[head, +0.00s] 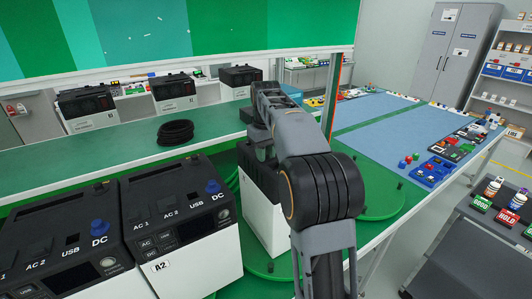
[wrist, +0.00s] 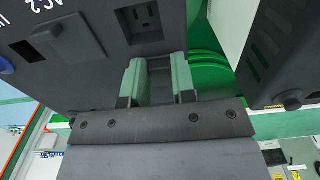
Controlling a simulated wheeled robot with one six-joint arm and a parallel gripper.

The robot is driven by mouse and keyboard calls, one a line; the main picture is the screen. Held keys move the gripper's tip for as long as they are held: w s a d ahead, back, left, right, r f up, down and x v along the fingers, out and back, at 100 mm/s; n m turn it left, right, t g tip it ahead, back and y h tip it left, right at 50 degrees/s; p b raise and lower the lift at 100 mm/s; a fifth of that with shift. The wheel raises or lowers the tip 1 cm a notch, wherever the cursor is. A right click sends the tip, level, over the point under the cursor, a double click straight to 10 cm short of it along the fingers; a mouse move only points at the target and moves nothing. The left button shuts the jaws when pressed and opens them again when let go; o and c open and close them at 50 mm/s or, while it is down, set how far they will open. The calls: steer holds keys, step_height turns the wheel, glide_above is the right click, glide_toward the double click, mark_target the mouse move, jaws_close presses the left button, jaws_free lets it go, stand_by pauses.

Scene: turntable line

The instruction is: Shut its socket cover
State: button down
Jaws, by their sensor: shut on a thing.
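In the wrist view my gripper (wrist: 159,82) has its two pale green finger pads at the front edge of a dark power unit (wrist: 95,65). The pads are shut on a narrow grey piece between them, which looks like the socket cover (wrist: 160,68); its far end is hard to make out. A bare socket (wrist: 145,17) with its slots showing lies just beyond the pads. Beside it is a closed square cover (wrist: 76,37) by the AC 2 label.
The unit stands on a green turntable (head: 383,203). Two more units, one marked A2 (head: 185,250), stand close on the left. Another dark unit (wrist: 275,50) is close on the right in the wrist view. A black cable coil (head: 175,132) lies on the bench behind.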

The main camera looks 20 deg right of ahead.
steer(key=s+b, duration=0.1)
steer(key=s, duration=0.2)
steer(key=s+b, duration=0.1)
steer(key=s, duration=0.1)
steer(key=shift+s+d+b, duration=0.3)
steer(key=shift+d, duration=0.05)
steer(key=c, duration=0.9)
jaws_free()
steer(key=shift+s, duration=0.1)
steer(key=shift+c, duration=0.2)
step_height(320, 180, up, 14)
steer(key=p, duration=0.3)
